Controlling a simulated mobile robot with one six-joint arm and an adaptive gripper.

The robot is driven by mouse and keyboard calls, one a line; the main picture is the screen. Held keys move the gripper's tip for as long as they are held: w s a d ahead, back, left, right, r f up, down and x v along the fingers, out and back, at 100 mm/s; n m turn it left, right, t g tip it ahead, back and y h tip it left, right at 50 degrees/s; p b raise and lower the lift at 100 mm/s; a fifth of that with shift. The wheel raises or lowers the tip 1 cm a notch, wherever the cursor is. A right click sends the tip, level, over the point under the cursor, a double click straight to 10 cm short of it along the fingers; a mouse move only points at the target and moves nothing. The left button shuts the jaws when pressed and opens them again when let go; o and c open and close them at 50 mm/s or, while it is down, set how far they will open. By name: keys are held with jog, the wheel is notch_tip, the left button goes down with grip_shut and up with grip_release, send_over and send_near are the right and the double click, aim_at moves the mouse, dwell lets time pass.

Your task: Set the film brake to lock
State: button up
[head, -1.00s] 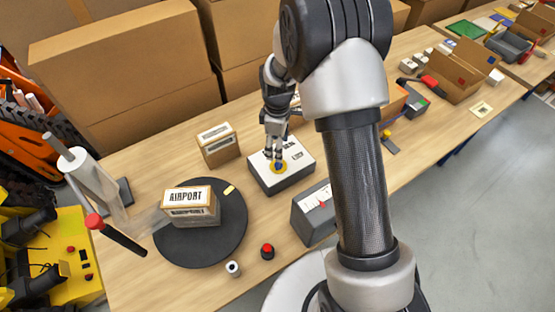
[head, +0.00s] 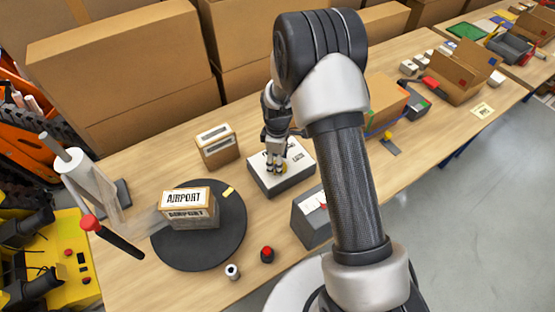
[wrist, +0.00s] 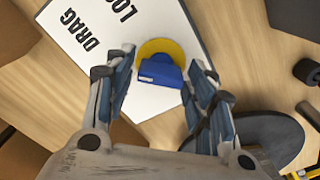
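The film brake (head: 268,186) is a grey box with a white top panel, standing on the bench in the middle of the head view. In the wrist view the panel (wrist: 165,25) bears the word DRAG and a partly hidden word beginning LO. Its blue knob (wrist: 160,71) sits on a yellow disc (wrist: 158,47). My gripper (head: 277,169) is over the knob and hides most of it in the head view. In the wrist view my gripper (wrist: 160,65) is open, with its fingers on both sides of the knob; I cannot tell whether they touch it.
A dark turntable (head: 228,240) carries a box labelled AIRPORT (head: 188,205). A film roll stand (head: 92,178) with a red-tipped lever is at left. A carton (head: 217,147) stands behind. A gauge box (head: 312,222) and a red button (head: 267,254) are in front.

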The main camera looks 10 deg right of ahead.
jog(key=c, duration=0.8)
jog(key=shift+o, duration=0.2)
jog(key=shift+m, duration=0.4)
jog(key=m, duration=0.3)
jog(key=shift+m, duration=0.3)
jog(key=shift+d+m+b, duration=0.1)
jog(key=shift+m+b, duration=0.2)
jog(key=shift+m, duration=1.9)
jog(key=o, duration=1.1)
jog(key=shift+c, duration=0.2)
